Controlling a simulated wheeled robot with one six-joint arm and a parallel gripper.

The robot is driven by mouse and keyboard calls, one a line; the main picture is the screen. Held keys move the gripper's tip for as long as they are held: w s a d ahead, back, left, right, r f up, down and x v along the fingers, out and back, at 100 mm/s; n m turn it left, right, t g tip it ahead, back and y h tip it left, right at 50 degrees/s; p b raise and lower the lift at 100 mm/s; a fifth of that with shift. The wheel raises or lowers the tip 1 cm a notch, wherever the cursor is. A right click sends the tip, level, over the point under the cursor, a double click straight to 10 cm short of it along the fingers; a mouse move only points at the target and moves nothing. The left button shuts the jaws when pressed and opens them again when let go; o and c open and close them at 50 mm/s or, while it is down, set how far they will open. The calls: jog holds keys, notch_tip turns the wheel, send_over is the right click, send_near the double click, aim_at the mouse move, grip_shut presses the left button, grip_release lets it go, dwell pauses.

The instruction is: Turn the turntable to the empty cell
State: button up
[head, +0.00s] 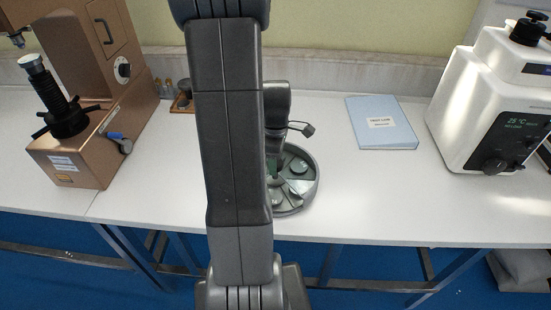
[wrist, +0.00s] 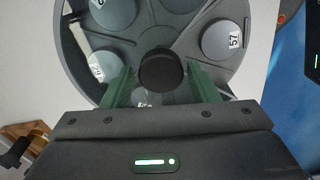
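The turntable is a round grey tray with raised dividers; its rim (head: 316,185) shows in the head view, partly hidden behind my arm. In the wrist view its rim (wrist: 68,60) curves around several grey discs with white number labels, one reading 57 (wrist: 222,40). A black round knob (wrist: 161,72) stands at its centre. My gripper (wrist: 160,82) is over the turntable with its green fingers apart, one on each side of the knob, with visible gaps. No empty cell can be made out clearly; part of the tray is hidden by my gripper.
A copper-coloured tester (head: 85,95) stands on the white bench (head: 370,200) at left, with a small wooden holder (head: 182,100) beside it. A blue folder (head: 380,123) lies right of the turntable. A white machine (head: 480,100) stands at far right.

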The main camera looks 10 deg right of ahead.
jog(key=shift+o, duration=0.6)
notch_tip(320, 180, up, 14)
jog(key=shift+f, duration=0.2)
dwell(0.3)
notch_tip(320, 180, down, 14)
jog(key=shift+r, duration=0.15)
dwell(0.4)
